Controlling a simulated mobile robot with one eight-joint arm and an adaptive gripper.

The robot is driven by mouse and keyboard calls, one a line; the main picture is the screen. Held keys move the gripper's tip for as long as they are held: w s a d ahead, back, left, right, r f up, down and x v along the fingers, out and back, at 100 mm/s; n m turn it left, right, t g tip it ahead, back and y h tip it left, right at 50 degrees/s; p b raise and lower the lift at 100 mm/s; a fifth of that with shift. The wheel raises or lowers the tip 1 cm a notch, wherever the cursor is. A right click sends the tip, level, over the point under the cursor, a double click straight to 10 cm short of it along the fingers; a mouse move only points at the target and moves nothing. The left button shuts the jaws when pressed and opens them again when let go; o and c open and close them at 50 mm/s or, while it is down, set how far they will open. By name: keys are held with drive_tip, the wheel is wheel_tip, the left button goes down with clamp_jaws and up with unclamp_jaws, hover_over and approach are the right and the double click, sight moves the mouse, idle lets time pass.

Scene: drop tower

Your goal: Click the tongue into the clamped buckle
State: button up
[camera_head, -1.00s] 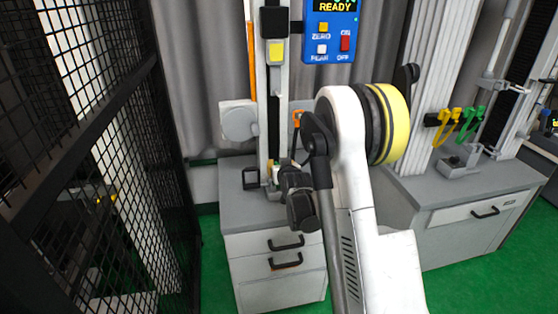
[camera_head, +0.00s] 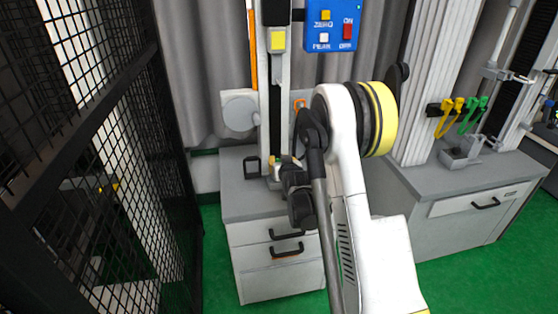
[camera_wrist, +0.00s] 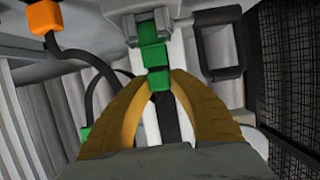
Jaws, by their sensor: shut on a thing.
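In the wrist view, the two tan ribbed fingers of my gripper (camera_wrist: 160,78) come together on the green tongue (camera_wrist: 160,80). A dark strap (camera_wrist: 169,118) shows between the fingers below it. Just above, the green buckle (camera_wrist: 152,54) sits in line with the tongue, its upper end between the grey clamp jaws (camera_wrist: 146,22). The green parts look very close or touching; I cannot tell whether the tongue is inside the buckle. In the head view, my gripper is at the foot of the test column (camera_head: 276,110), and my arm hides most of the buckle and tongue.
The column stands on a grey cabinet (camera_head: 243,196) with drawers. A blue control box (camera_head: 333,28) hangs behind it. A black square loop (camera_wrist: 218,52) is right of the clamp, and an orange block (camera_wrist: 46,16) is left. Black mesh fencing (camera_head: 100,160) closes the left side.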

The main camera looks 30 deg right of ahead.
drive_tip(key=shift+f, duration=0.15)
drive_tip(key=o, duration=0.8)
drive_tip(key=shift+o, duration=0.2)
drive_tip(key=v, duration=1.2)
